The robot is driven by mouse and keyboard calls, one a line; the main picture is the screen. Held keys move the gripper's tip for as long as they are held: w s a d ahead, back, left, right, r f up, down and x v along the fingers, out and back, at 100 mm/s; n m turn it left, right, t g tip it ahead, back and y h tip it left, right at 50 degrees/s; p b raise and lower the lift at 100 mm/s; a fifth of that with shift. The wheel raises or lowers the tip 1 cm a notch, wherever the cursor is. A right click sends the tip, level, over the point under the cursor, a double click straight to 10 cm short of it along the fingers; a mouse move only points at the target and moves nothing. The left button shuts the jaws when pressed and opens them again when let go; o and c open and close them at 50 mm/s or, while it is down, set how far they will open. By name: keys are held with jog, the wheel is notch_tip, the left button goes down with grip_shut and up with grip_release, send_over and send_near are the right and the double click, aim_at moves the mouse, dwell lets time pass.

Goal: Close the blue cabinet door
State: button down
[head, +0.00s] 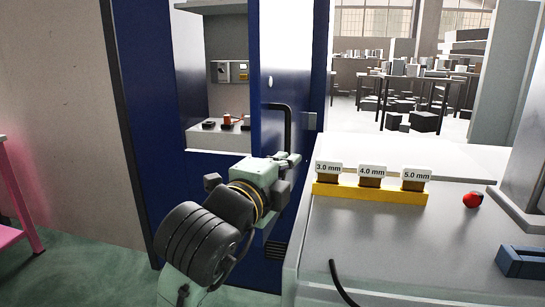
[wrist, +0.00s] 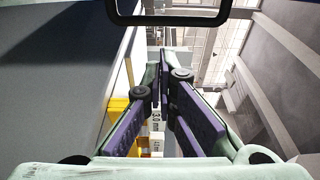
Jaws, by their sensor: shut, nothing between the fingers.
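The blue cabinet (head: 164,110) stands in the middle left of the head view. Its blue door (head: 270,85) stands open, swung out towards me, and the shelf inside shows past it. The door has a black bar handle (head: 289,118), whose dark bar also crosses the top of the wrist view (wrist: 172,20). My gripper (head: 291,160) is shut and empty, just below the handle and close to the door. In the wrist view its fingers (wrist: 167,82) are together and point away, with the bar above them. I cannot tell whether it touches the door.
A grey bench (head: 375,240) stands close on the right, with a yellow block holder (head: 340,190) marked 3.0, 4.0 and 5.0 mm. A red round thing (head: 473,200) and a blue block (head: 523,262) are on it. A pink frame (head: 18,210) is at the far left.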

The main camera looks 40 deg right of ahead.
jog(key=p+x, duration=0.1)
jog(key=x, duration=0.7)
jog(key=shift+p, duration=0.4)
